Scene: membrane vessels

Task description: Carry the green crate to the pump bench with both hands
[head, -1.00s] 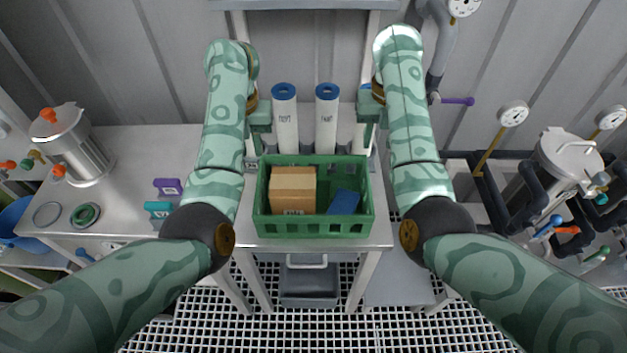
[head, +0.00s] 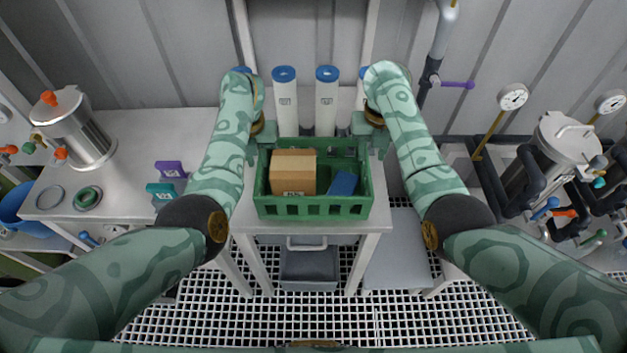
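The green crate (head: 312,209) stands level on the narrow grey bench (head: 313,229) in the middle of the head view. A brown box (head: 293,171) and a blue block (head: 343,183) are inside it. My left gripper (head: 262,143) is at the crate's far left corner, at the height of its rim. My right gripper (head: 371,140) is at the far right corner in the same way. The fingertips are small and partly hidden, so I cannot tell whether they are closed on the crate walls.
White blue-capped cylinders (head: 326,105) stand close behind the crate. A left worktop (head: 125,140) carries a steel vessel (head: 75,128), rings and purple and teal tags. At the right is a lidded vessel (head: 568,140) with dark pipes. A grey bin (head: 308,267) is below the bench.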

